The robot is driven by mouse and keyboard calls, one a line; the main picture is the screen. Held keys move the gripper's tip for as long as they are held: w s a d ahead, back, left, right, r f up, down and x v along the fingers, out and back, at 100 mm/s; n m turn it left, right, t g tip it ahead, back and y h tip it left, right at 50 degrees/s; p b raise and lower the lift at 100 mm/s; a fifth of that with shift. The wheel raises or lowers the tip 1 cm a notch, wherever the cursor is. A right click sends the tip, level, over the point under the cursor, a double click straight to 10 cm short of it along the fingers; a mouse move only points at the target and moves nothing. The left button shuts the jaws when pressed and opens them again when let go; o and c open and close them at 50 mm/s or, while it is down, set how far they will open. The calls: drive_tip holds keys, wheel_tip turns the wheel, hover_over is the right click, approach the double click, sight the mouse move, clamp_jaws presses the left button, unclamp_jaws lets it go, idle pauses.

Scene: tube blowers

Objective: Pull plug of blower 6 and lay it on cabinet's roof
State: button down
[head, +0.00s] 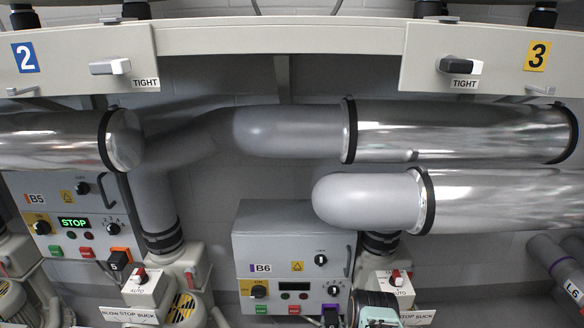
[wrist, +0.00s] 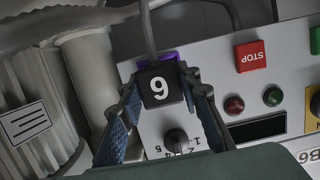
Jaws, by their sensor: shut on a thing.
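The plug is at the front of the B6 cabinet (head: 257,243), by a rotary knob (wrist: 176,141). I cannot tell whether it sits in its socket. In the head view the purple part (head: 330,309) shows at the bottom edge, beside my arm. The cabinet's roof (head: 275,210) is bare.
A large grey pipe (head: 365,202) with a metal sleeve passes above and right of the roof. A handle (head: 350,253) stands at the cabinet's right side. A ribbed motor (wrist: 30,120) is near my gripper.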

drive_tip(key=v, duration=0.2)
drive_tip(key=f+p+v, duration=0.1)
drive_tip(key=v, duration=0.1)
drive_tip(key=shift+s, duration=0.25)
idle(0.3)
drive_tip(key=shift+s, duration=0.1)
